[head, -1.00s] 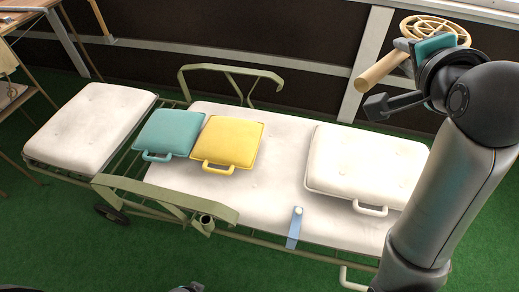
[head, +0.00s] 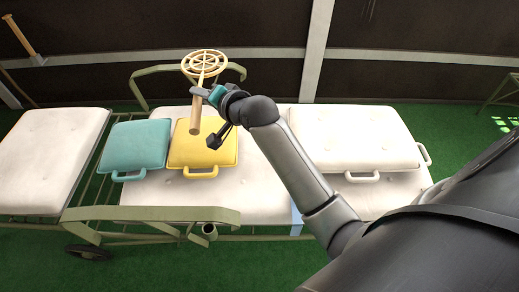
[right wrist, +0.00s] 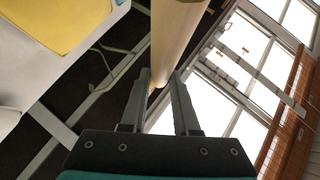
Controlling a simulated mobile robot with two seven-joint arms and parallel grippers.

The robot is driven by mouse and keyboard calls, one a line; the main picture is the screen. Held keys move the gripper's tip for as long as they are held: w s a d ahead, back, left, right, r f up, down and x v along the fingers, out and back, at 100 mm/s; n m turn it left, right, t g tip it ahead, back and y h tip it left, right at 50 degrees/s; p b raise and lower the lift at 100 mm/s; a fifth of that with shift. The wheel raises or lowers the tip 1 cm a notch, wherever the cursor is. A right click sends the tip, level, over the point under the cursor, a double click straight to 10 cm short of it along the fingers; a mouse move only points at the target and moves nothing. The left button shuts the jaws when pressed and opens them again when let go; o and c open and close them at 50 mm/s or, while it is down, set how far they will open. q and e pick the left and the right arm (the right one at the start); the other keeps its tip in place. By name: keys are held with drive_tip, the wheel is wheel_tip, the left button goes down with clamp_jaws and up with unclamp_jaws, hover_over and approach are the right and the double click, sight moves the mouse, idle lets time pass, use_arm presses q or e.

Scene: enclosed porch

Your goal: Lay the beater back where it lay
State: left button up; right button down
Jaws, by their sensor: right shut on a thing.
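The beater is a pale wooden stick with a round lattice head (head: 205,63). My right gripper (head: 203,93) is shut on its handle (head: 196,113). It holds the beater in the air, head up and away from me and handle end down, appearing in front of the yellow cushion (head: 205,150). The head view does not show clearly how high it is above the lounger. In the right wrist view the handle (right wrist: 176,40) runs up from between the fingers (right wrist: 158,85). My left gripper is out of view.
A white padded lounger (head: 255,185) on a green frame spans the middle. A teal cushion (head: 135,147) lies left of the yellow one, and a large white handled cushion (head: 350,137) lies to the right. Raised armrests (head: 150,214) edge the lounger. Green floor shows in front.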

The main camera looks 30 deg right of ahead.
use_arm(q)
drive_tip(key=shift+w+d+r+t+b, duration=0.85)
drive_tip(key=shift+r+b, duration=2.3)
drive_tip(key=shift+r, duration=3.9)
use_arm(e)
drive_tip(key=s+d+f+m+h, duration=0.1)
drive_tip(key=d+f, duration=0.3)
drive_tip(key=f, duration=0.4)
drive_tip(key=s+d+f+m+h+b, duration=0.1)
drive_tip(key=s+d+f, duration=0.2)
drive_tip(key=f, duration=0.6)
drive_tip(key=s+d+f+m+h, duration=0.1)
drive_tip(key=d+f, duration=0.5)
drive_tip(key=f, duration=0.2)
drive_tip(key=shift+s+d+f+b, duration=0.2)
drive_tip(key=shift+s+f+b, duration=0.15)
drive_tip(key=shift+s+f, duration=0.05)
drive_tip(key=shift+f+b, duration=1.45)
drive_tip(key=shift+b, duration=0.05)
drive_tip(key=shift+f+b, duration=0.3)
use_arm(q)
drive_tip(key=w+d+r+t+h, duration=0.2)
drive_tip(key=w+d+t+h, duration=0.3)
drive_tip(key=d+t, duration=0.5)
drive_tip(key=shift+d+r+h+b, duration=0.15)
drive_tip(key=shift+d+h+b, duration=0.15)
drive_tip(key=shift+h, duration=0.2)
use_arm(e)
drive_tip(key=shift+f, duration=0.3)
